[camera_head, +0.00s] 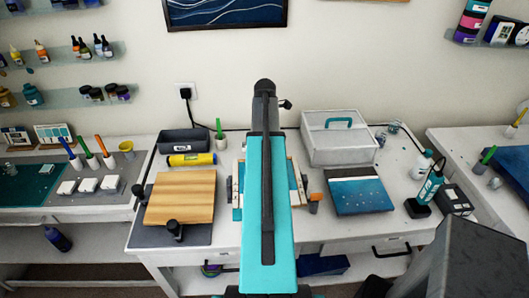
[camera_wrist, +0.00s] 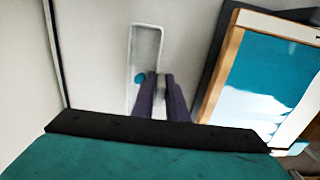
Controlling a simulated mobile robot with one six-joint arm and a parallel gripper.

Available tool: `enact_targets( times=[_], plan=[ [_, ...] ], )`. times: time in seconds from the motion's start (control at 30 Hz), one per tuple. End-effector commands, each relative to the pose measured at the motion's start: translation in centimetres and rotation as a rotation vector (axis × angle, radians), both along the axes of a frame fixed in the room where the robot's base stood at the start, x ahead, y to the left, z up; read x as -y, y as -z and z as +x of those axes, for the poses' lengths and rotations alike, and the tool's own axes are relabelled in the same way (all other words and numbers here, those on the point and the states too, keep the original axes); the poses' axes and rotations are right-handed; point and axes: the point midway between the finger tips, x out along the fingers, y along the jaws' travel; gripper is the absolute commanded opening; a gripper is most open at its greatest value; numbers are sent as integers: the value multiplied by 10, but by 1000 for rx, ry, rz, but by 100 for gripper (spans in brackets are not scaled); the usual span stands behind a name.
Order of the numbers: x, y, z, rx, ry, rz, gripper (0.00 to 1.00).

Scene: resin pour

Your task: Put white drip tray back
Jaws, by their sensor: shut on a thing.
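The white drip tray (camera_wrist: 146,45) is a long, narrow, shallow tray with a teal spot of resin in it, seen in the wrist view. My gripper (camera_wrist: 161,77) has its two dark fingers shut on the near end of the tray. The tray lies over a pale surface; I cannot tell whether it touches it. In the head view my own teal arm hides the gripper and the tray.
In the wrist view, a wood-edged teal and white panel (camera_wrist: 272,75) is close on the right. On the white bench are a wooden board (camera_head: 180,197), a blue panel (camera_head: 360,196), a white box (camera_head: 338,150), a grey bin (camera_head: 185,142) and a yellow roll (camera_head: 190,160).

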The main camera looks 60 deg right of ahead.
Motion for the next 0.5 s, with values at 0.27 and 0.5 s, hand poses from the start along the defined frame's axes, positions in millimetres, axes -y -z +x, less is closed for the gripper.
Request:
enact_targets(
  times=[0.27, 0.5],
  plan=[
    [-1, 17, 0, -1, -1, 2, 0],
    [-1, 35, 0, -1, -1, 2, 0]
  ],
)
